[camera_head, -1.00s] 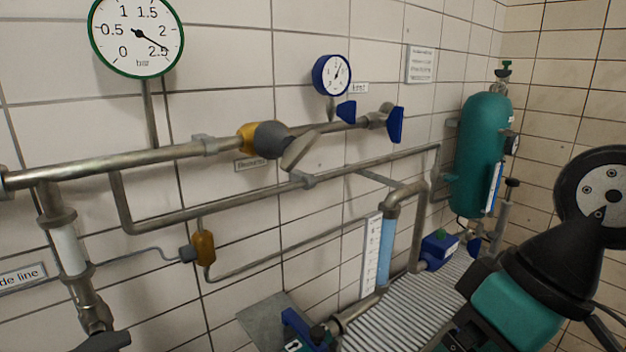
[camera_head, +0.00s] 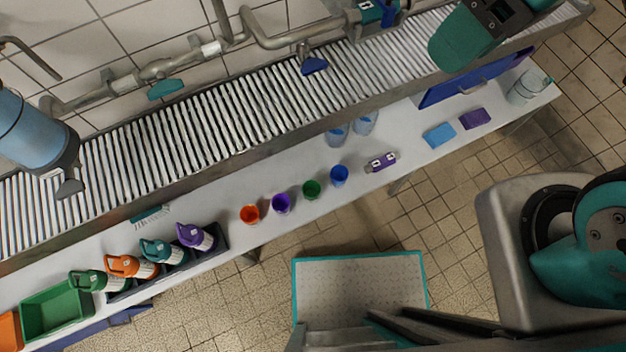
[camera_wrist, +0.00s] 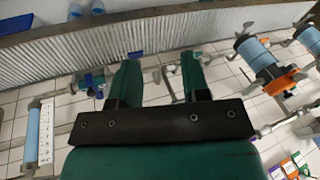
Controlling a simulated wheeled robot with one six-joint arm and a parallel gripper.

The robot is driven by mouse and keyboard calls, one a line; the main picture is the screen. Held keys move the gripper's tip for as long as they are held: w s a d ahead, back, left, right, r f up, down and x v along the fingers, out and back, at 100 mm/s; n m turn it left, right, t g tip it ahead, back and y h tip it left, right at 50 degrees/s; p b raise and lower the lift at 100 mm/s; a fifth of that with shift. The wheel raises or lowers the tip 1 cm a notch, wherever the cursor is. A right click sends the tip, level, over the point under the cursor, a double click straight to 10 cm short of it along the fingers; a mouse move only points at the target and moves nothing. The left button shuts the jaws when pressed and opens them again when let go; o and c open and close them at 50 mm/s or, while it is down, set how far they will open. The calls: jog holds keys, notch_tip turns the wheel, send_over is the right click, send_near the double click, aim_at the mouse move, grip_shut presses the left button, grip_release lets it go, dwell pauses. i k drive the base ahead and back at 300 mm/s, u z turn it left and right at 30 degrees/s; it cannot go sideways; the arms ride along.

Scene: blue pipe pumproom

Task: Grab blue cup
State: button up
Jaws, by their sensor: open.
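The blue cup (camera_head: 339,175) stands on the white shelf below the roller conveyor in the head view. It is at the right end of a row with a green cup (camera_head: 312,189), a purple cup (camera_head: 282,203) and an orange cup (camera_head: 250,214). My gripper (camera_wrist: 160,75) shows in the wrist view with two green fingers apart and nothing between them. It points toward the conveyor and wall pipes, and the blue cup cannot be made out there. In the head view the fingertips are out of sight.
Two clear blue glasses (camera_head: 365,123) stand behind the cup. A purple-and-white item (camera_head: 380,162) lies to its right, then blue (camera_head: 439,136) and purple (camera_head: 474,119) blocks. Several bottles (camera_head: 160,252) and a green bin (camera_head: 57,308) are at left. The conveyor (camera_head: 210,120) runs behind the shelf.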

aim_at(339, 173)
jog(key=u, duration=0.15)
jog(key=k, duration=0.2)
jog(key=u, duration=1.95)
jog(key=k, duration=0.85)
jog(key=z, duration=1.85)
